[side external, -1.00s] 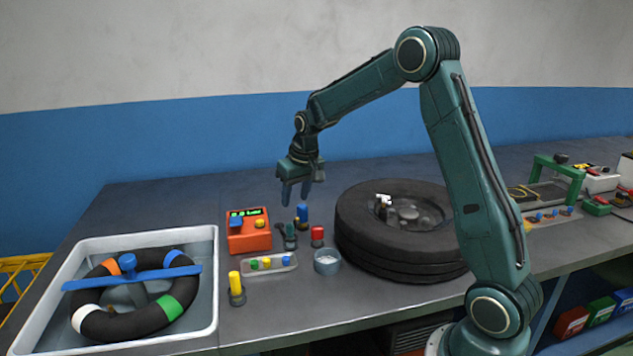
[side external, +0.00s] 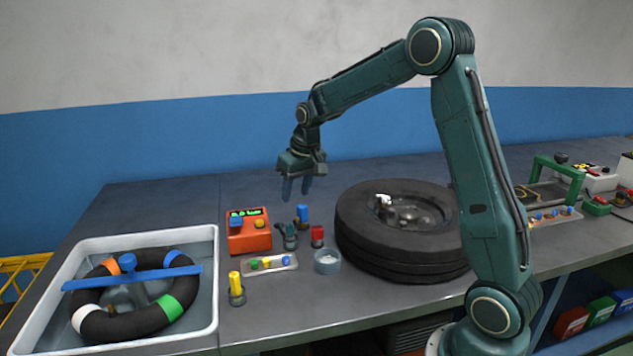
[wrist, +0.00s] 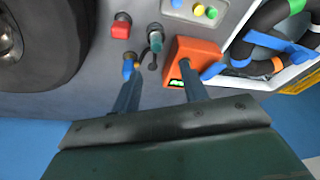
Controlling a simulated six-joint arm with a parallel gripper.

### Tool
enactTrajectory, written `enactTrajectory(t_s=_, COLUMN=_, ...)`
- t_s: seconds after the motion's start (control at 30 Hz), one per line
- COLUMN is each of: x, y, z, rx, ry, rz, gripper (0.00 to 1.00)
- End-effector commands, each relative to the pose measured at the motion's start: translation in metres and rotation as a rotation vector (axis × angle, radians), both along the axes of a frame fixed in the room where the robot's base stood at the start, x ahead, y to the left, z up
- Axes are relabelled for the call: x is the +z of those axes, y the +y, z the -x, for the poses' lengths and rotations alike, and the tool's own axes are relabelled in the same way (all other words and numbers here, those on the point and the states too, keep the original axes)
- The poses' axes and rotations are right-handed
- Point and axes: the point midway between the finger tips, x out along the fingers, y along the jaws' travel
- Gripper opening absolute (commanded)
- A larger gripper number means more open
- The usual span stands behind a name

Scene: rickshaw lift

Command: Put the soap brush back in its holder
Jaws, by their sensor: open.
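My gripper (side external: 297,193) is open and empty, in the air above the bench behind a group of small items. Its two fingers point down and also show in the wrist view (wrist: 161,72). Below are a blue-topped item (side external: 302,213), a dark teal cylindrical item (side external: 290,238) and a red-topped item (side external: 317,235). In the wrist view the blue top (wrist: 128,68) lies near the left fingertip, and the teal item (wrist: 155,40) is beyond the gap. A yellow-handled item (side external: 235,279) stands upright in a dark base (side external: 238,298). I cannot tell which is the soap brush or its holder.
An orange box (side external: 249,238) with a green display stands left of the group. A small tray (side external: 285,264) with coloured pegs and a grey cup (side external: 327,263) are in front. A large tyre (side external: 365,245) is right; a white tub (side external: 214,290) holding a ringed tube is left.

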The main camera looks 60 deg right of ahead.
Motion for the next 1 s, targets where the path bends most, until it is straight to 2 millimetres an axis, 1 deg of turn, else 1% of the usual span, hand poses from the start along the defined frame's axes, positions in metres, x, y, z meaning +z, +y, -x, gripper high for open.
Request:
enactTrajectory(t_s=0.03, x=0.008, y=0.006, z=0.004, rx=0.008, ry=-0.007, rz=0.003, gripper=0.44)
enactTrajectory(t_s=0.17, x=0.029, y=0.024, z=0.02, rx=0.032, ry=-0.022, rz=0.01, gripper=0.44)
enactTrajectory(t_s=0.27, x=0.046, y=0.041, z=0.036, rx=0.055, ry=-0.037, rz=0.015, gripper=0.44)
enactTrajectory(t_s=0.4, x=0.068, y=0.066, z=0.064, rx=0.089, ry=-0.057, rz=0.023, gripper=0.44)
enactTrajectory(t_s=0.5, x=0.081, y=0.082, z=0.085, rx=0.114, ry=-0.072, rz=0.028, gripper=0.44)
enactTrajectory(t_s=0.73, x=0.102, y=0.114, z=0.137, rx=0.169, ry=-0.107, rz=0.037, gripper=0.44)
enactTrajectory(t_s=1.0, x=0.111, y=0.144, z=0.2, rx=0.234, ry=-0.15, rz=0.044, gripper=0.44)
